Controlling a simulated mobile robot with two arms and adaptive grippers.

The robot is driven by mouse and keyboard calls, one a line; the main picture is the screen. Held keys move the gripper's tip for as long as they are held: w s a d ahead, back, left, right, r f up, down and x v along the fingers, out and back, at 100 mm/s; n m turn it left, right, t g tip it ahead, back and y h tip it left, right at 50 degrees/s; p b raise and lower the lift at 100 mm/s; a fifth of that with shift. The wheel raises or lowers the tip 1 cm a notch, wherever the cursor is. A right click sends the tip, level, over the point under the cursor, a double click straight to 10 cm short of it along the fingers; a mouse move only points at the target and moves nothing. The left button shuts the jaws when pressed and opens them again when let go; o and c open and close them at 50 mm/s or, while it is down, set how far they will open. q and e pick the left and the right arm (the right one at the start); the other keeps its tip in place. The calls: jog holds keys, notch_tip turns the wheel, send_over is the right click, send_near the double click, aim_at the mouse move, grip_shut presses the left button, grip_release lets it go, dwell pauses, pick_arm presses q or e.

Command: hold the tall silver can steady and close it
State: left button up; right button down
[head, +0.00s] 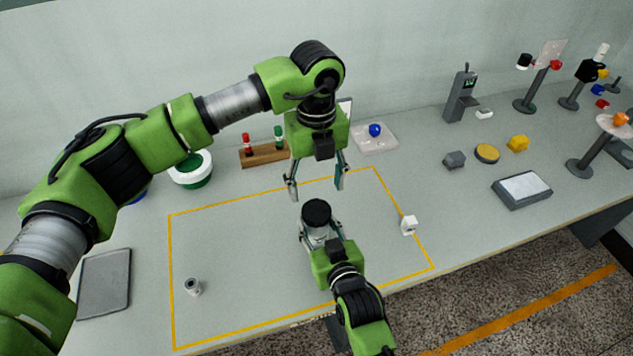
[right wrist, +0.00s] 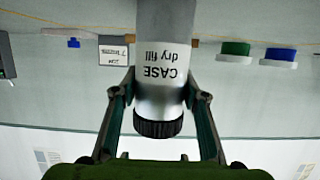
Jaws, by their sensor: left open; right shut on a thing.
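The tall silver can (right wrist: 162,95) carries a white label reading "CASE dry fill", upside down in the right wrist view. A black ribbed cap (head: 316,212) sits on its top end; the cap also shows in the right wrist view (right wrist: 158,128). I cannot tell how tight it is. My right gripper (right wrist: 160,96) is shut on the can, one finger on each side. In the head view the can stands upright inside the yellow outline, partly hidden by cap and gripper. My left gripper (head: 316,187) is open and empty, pointing down just behind and above the cap.
A small grey cylinder (head: 193,287) and a white block (head: 408,226) stand inside the yellow outline. A wooden rack (head: 264,155) with red- and green-capped vials is behind. A grey tray (head: 103,284) lies left. The outlined area's left half is mostly clear.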

aim_at(317, 210)
pick_arm(q)
jog(key=shift+f, duration=4)
jog(key=shift+c, duration=0.3)
jog(key=c, duration=1.1)
jog(key=m, duration=0.4)
jog(key=shift+m, duration=0.3)
jog(key=m, duration=0.5)
jog(key=shift+m, duration=0.3)
jog(key=m, duration=1.1)
jog(key=o, duration=1.2)
